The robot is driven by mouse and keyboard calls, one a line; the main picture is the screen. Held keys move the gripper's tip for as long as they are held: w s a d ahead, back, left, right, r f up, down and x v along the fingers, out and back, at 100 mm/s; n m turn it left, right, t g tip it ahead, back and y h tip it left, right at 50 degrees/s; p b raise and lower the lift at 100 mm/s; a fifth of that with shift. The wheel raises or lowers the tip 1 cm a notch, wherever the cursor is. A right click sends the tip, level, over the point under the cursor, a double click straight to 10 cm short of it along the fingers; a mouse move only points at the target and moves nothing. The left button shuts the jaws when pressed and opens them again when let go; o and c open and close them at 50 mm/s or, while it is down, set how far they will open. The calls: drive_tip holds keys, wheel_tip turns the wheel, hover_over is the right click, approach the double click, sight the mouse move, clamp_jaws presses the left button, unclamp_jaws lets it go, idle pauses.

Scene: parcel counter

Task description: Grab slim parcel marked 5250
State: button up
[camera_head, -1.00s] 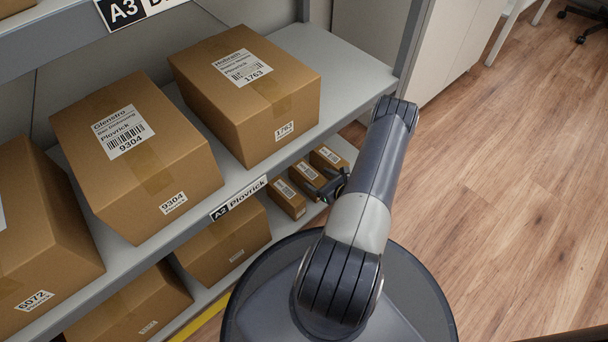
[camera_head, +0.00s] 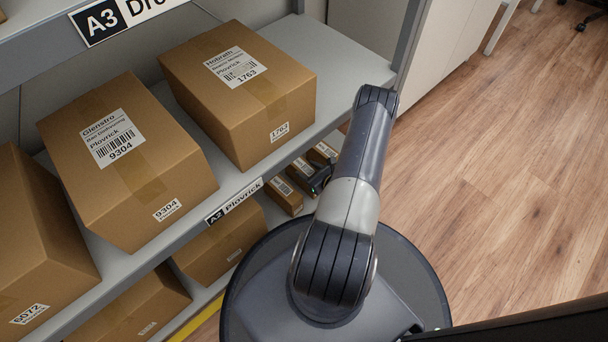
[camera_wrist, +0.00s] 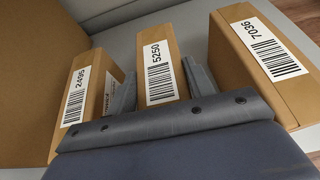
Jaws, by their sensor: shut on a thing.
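The slim parcel marked 5250 (camera_wrist: 156,50) is a narrow brown box with a white barcode label, in the middle of three slim parcels in the wrist view. My gripper (camera_wrist: 157,85) is shut on it, one finger along each side. The parcel stands on the grey shelf between its neighbours. In the head view my gripper (camera_head: 318,180) is small and partly hidden by my arm, at the slim parcels on the lower shelf.
Slim parcel 2495 (camera_wrist: 82,90) stands close on the left and slim parcel 7036 (camera_wrist: 262,55) on the right. Large boxes 1763 (camera_head: 215,95) and 9304 (camera_head: 125,160) sit on the shelf above. The wooden floor (camera_head: 490,190) at right is clear.

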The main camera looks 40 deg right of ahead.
clamp_jaws()
drive_tip(key=shift+r, duration=0.1)
